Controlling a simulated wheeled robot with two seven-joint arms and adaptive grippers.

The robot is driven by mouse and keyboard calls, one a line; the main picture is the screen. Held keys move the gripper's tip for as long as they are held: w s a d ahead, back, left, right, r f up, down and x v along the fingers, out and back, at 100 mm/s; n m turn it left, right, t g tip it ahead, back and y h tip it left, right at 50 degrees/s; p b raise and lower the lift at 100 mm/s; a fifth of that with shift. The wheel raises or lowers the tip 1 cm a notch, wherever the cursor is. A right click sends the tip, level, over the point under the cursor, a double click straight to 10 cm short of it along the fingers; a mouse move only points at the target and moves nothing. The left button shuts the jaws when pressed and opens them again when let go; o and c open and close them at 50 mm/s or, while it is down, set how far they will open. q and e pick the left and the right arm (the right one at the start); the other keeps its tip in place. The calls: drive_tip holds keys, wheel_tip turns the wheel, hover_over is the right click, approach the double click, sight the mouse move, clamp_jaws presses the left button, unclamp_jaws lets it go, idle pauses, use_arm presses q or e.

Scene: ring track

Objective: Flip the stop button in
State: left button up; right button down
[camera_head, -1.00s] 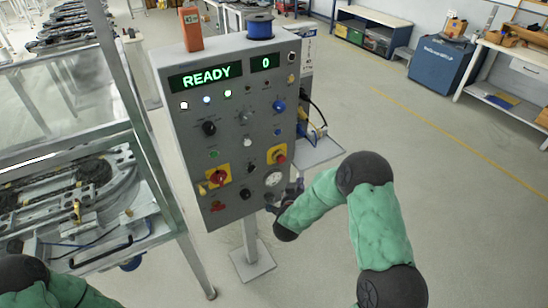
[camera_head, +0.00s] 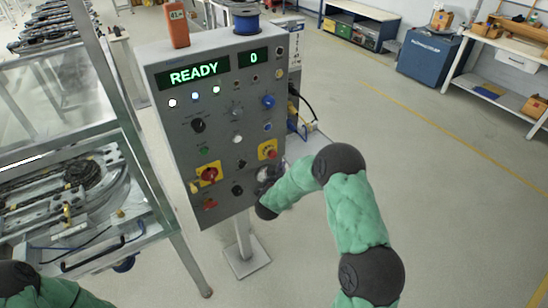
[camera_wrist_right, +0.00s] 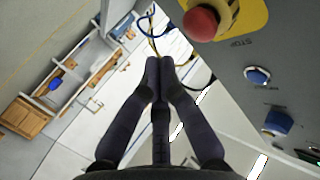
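The red stop button (camera_head: 271,154) sits on a yellow plate at the right of the grey control panel (camera_head: 222,117). In the right wrist view the same stop button (camera_wrist_right: 201,23) is a red dome at the top edge, beside the word STOP. My right gripper (camera_wrist_right: 160,64) is shut and empty, its dark fingertips together, below and left of the button and apart from it in that picture. In the head view my right gripper (camera_head: 268,182) is at the panel's lower right, largely hidden by its wrist. My left gripper is out of view; only part of my left arm shows.
A red knob (camera_head: 208,174) on another yellow plate sits to the left. The panel display (camera_head: 200,75) reads READY and 0. A blue spool (camera_head: 246,22) and orange device (camera_head: 177,27) top the panel. A metal frame stands left; open floor lies right.

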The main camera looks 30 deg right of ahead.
drive_tip(key=shift+w, duration=1.25)
drive_tip(key=shift+w+a+b, duration=0.1)
drive_tip(key=shift+w+b, duration=0.1)
drive_tip(key=shift+b, duration=0.1)
idle(0.4)
drive_tip(key=shift+w, duration=0.25)
drive_tip(key=shift+w, duration=0.45)
idle(0.8)
drive_tip(key=shift+s, duration=0.9)
drive_tip(key=shift+s+d, duration=0.15)
drive_tip(key=shift+s, duration=1.1)
drive_tip(key=shift+s+d, duration=0.1)
drive_tip(key=shift+s, duration=1.15)
